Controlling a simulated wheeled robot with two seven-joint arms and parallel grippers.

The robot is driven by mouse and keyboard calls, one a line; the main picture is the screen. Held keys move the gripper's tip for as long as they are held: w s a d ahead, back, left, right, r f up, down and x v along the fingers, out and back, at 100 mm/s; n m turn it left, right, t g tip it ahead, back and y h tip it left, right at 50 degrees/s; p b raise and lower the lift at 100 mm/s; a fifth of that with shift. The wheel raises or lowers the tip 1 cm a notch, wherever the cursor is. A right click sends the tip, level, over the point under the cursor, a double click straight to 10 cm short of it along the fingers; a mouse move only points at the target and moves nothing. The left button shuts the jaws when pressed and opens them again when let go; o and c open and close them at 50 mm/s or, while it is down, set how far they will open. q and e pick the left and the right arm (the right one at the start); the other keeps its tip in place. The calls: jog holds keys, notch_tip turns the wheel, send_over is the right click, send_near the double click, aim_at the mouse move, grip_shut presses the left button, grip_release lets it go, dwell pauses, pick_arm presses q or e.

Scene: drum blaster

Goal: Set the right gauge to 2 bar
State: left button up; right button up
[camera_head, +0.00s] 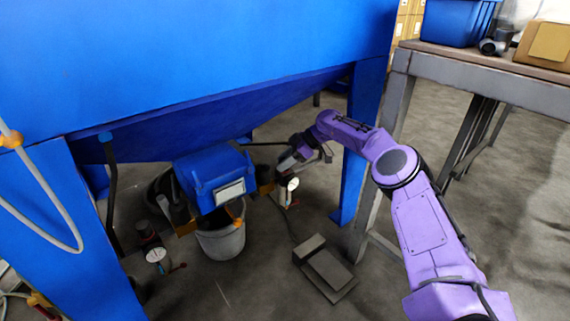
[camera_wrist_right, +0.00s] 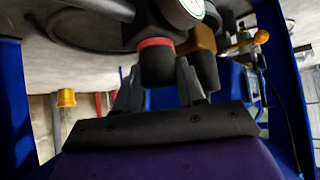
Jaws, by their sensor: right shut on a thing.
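The right gauge (camera_head: 292,184), a small white dial, sits under the blue machine, right of the blue box. Its dial also shows partly at the top edge of the right wrist view (camera_wrist_right: 184,12); I cannot read the needle. Beside it is a black knob (camera_wrist_right: 157,65) with a red ring. My right gripper (camera_head: 297,158) reaches in from the right, close to the gauge. In the right wrist view my gripper's fingers (camera_wrist_right: 158,88) stand on both sides of the black knob, shut on it. My left gripper is not in view.
The left gauge (camera_head: 156,255) sits lower left, near a grey bucket (camera_head: 221,240). A blue box (camera_head: 214,178) hangs above the bucket. A grey pedal (camera_head: 325,268) lies on the floor. A blue leg (camera_head: 355,170) and a workbench (camera_head: 480,70) stand at right.

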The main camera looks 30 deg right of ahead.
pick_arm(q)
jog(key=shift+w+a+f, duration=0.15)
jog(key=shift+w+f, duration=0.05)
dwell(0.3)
pick_arm(e)
jog(key=o, duration=1)
jog(key=shift+w+a, duration=0.1)
jog(key=shift+a, duration=0.05)
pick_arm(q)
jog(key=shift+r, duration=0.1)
pick_arm(e)
jog(key=shift+r, duration=0.1)
